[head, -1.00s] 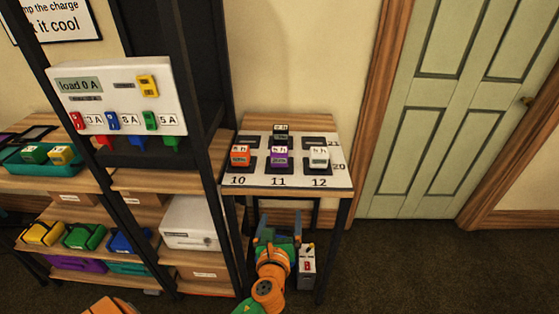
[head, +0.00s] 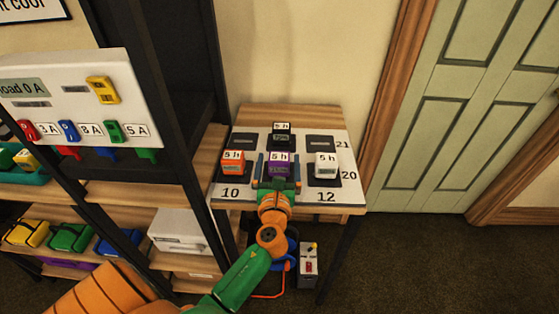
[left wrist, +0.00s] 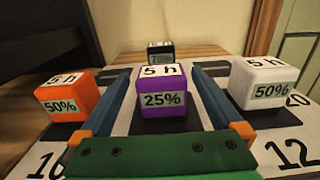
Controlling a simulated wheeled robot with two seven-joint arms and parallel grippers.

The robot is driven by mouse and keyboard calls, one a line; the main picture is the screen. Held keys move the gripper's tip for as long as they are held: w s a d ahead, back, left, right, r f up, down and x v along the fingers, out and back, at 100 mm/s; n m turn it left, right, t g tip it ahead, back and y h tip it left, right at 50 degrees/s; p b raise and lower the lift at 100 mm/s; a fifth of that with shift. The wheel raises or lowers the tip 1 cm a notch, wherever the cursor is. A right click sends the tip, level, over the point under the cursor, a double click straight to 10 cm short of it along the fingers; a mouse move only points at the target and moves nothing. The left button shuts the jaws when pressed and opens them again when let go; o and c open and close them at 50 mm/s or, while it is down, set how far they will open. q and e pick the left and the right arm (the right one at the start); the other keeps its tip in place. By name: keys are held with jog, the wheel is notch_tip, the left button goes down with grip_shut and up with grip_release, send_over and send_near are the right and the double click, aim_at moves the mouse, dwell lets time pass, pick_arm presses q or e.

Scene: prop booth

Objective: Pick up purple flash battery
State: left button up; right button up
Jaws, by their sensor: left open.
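The purple flash battery (head: 279,165) sits upright in the middle of the front row on the numbered board. In the left wrist view its purple front (left wrist: 162,103) reads "25%" and its white top reads "5 h". My left gripper (head: 277,172) is open, with its blue fingers on either side of the battery. In the left wrist view the fingers (left wrist: 160,95) reach along its left and right sides with gaps showing; they do not appear to touch it. My right gripper is not in view.
An orange battery (head: 233,163) stands to the left and a white one (head: 326,165) to the right, close outside the fingers. A black battery (head: 282,133) stands behind. The numbered board (head: 232,192) lies on a small table. A shelf post (head: 160,110) stands left.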

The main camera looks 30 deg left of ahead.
aim_at(280, 153)
pick_arm(q)
jog(key=x, duration=0.4)
jog(key=shift+w+f, duration=0.25)
jog(key=shift+f, duration=0.1)
jog(key=shift+s+r, duration=0.15)
jog(key=c, duration=0.6)
grip_shut()
